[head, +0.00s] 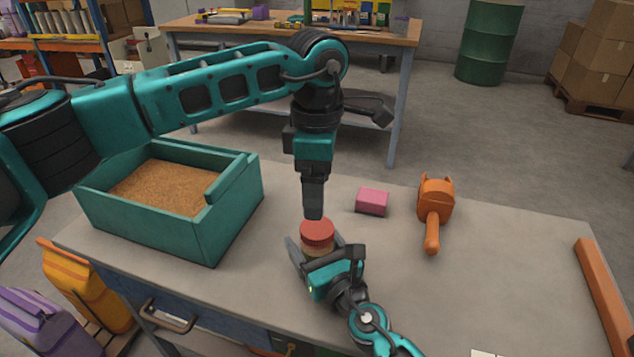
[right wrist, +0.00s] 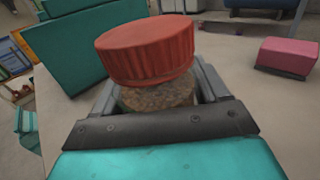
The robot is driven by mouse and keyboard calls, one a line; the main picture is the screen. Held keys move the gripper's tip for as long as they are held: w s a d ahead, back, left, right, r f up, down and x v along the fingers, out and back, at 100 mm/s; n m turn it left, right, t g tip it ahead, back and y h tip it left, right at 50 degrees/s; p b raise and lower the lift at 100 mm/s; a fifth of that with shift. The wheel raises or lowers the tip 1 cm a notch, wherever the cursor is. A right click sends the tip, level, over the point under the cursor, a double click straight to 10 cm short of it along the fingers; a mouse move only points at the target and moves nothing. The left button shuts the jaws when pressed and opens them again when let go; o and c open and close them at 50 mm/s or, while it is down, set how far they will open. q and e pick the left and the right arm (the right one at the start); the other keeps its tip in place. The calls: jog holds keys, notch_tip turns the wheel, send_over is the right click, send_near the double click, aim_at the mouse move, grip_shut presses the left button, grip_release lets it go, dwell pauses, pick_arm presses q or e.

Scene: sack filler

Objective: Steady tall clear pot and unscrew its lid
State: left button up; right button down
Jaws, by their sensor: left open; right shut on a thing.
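The clear pot (right wrist: 157,96) stands on the table with brown grainy stuff inside and a ribbed red lid on top. The red lid (head: 317,232) is seated on the pot; it also fills the upper middle of the right wrist view (right wrist: 146,50). My right gripper (head: 318,253) is shut around the pot's body below the lid, with a finger on each side. My left gripper (head: 313,212) points straight down just above the lid. It is open, though its fingers overlap in the head view. The pot's lower part is hidden by my right gripper.
A teal box (head: 150,222) of brown grain stands to the left. A pink block (head: 372,202) and an orange scoop-like tool (head: 435,205) lie to the right. An orange bar (head: 603,290) lies along the right edge. The table between is clear.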

aim_at(317, 227)
pick_arm(q)
jog(key=m, duration=0.9)
jog(key=shift+m, duration=0.3)
jog(key=m, duration=1)
jog(key=shift+f+m, duration=0.3)
jog(key=shift+f, duration=0.1)
notch_tip(317, 227, down, 7)
jog(key=shift+f, duration=0.15)
jog(key=shift+c, duration=0.4)
